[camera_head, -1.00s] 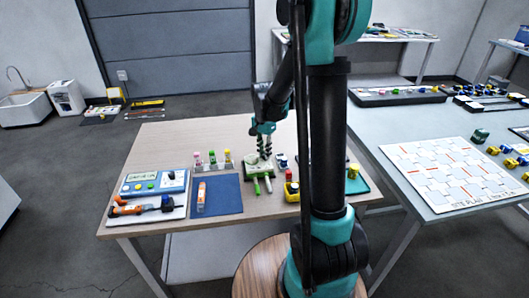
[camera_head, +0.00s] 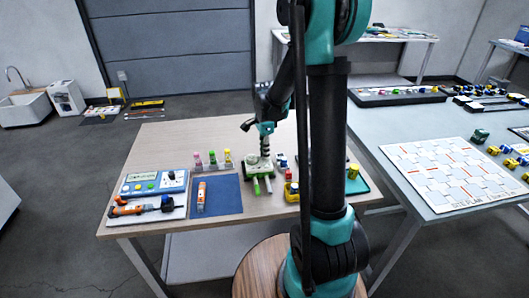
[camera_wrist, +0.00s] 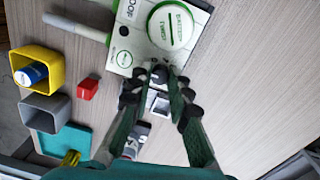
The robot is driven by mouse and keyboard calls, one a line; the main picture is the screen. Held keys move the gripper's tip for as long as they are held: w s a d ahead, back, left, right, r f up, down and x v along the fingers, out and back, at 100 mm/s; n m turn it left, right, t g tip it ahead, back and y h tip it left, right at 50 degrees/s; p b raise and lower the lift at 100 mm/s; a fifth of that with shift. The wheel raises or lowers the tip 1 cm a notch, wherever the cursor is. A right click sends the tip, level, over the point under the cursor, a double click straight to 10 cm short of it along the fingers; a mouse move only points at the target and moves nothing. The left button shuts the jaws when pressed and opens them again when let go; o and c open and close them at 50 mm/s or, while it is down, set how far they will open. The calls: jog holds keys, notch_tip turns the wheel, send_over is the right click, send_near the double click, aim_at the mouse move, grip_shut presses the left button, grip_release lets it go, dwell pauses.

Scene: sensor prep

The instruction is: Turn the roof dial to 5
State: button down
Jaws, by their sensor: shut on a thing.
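The white and green device (camera_head: 250,170) stands on the wooden table, with two green-tipped cylinders (camera_head: 257,187) at its front. In the wrist view its white top (camera_wrist: 124,40) carries a large round white lid with a green ring (camera_wrist: 170,25) and a smaller round label. My gripper (camera_wrist: 160,75) is over the edge of this top, fingers nearly together on a small dark knob (camera_wrist: 158,72), which I take as the roof dial. The fingertips hide most of it, and I cannot read its setting. In the head view my gripper (camera_head: 265,155) points down onto the device.
A yellow box (camera_wrist: 50,62) holding a blue cylinder, a grey box (camera_wrist: 36,112) and a red block (camera_wrist: 88,89) are close by. The table's back is clear.

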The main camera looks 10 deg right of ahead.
dwell(0.3)
jog(key=c, duration=1.4)
grip_release()
jog(key=shift+r, duration=0.1)
notch_tip(320, 180, up, 12)
jog(key=shift+w+f, duration=0.1)
jog(key=shift+w, duration=0.05)
